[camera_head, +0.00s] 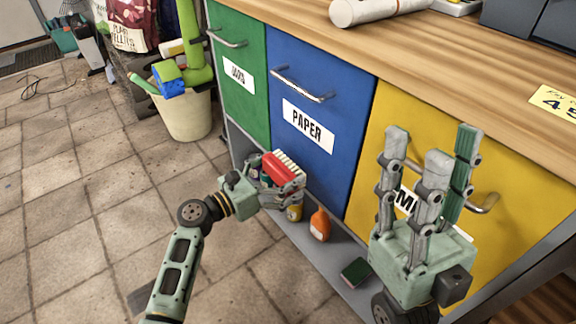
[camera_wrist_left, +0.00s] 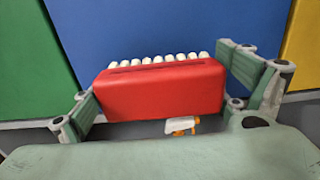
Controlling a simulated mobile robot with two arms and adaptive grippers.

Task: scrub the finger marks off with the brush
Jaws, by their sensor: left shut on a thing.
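A red brush (camera_head: 279,169) with white bristles is held in my left gripper (camera_head: 272,182), in front of the blue door marked PAPER (camera_head: 330,95). In the left wrist view the brush's red back (camera_wrist_left: 160,90) sits between the two fingers, with its bristles pointing toward the blue door (camera_wrist_left: 150,28). A gap between bristles and door cannot be judged. My right gripper (camera_head: 430,160) is open and empty, fingers up, in front of the yellow door (camera_head: 385,145). I cannot make out finger marks on the doors.
A green door (camera_head: 240,100) is at the left. An orange bottle (camera_head: 320,225) and a dark green box (camera_head: 355,271) stand on the low shelf. A full bin (camera_head: 187,115) stands on the tiled floor. The wooden top (camera_head: 430,50) overhangs the doors.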

